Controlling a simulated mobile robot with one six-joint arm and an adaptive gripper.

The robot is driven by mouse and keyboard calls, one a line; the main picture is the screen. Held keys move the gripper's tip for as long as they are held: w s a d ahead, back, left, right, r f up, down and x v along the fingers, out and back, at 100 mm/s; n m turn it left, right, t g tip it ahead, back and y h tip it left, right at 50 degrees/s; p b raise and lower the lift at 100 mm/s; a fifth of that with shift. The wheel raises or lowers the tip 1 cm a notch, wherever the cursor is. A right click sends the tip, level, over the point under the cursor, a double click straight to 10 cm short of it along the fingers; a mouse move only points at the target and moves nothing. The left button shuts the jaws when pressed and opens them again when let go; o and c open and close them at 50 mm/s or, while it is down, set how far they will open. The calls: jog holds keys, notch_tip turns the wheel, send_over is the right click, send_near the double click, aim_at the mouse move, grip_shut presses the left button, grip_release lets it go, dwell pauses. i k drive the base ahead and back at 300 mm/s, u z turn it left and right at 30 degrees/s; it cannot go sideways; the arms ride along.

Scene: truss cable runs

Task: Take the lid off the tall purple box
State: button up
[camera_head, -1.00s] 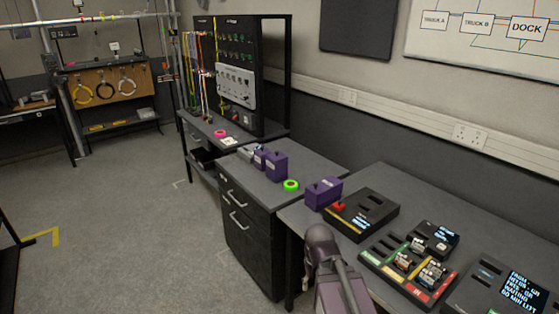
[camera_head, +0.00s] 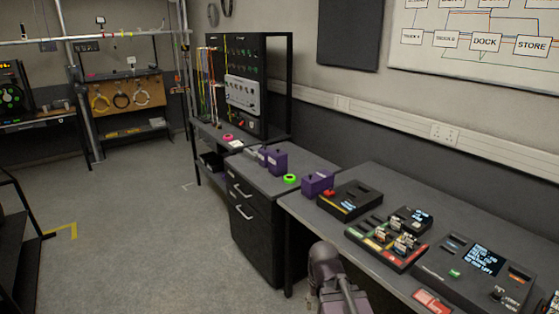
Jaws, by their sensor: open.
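Several purple boxes with lids stand on the benches. One purple box (camera_head: 277,162) stands upright on the middle cabinet top and looks the tallest. A smaller purple box (camera_head: 262,158) stands close to its left. A wider purple box (camera_head: 318,184) sits at the left end of the near right bench. All look closed, though at this size I cannot make out the lid edges. My arm shows at the bottom centre, well short of the boxes. My gripper's fingers are not in view.
A green tape roll (camera_head: 290,179) lies between the tall and wide boxes. A black device with a red part (camera_head: 349,199) stands right of the wide box. Consoles (camera_head: 475,270) fill the near bench (camera_head: 400,184). A pink roll (camera_head: 228,137) lies farther back. The floor (camera_head: 150,230) at left is clear.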

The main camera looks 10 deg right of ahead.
aim_at(278, 153)
jog(key=k, duration=0.45)
jog(key=u, duration=0.45)
jog(key=i, duration=1)
jog(key=u, duration=0.65)
jog(key=i, duration=1.55)
jog(key=z, duration=0.9)
jog(key=i, duration=0.9)
jog(key=z, duration=0.45)
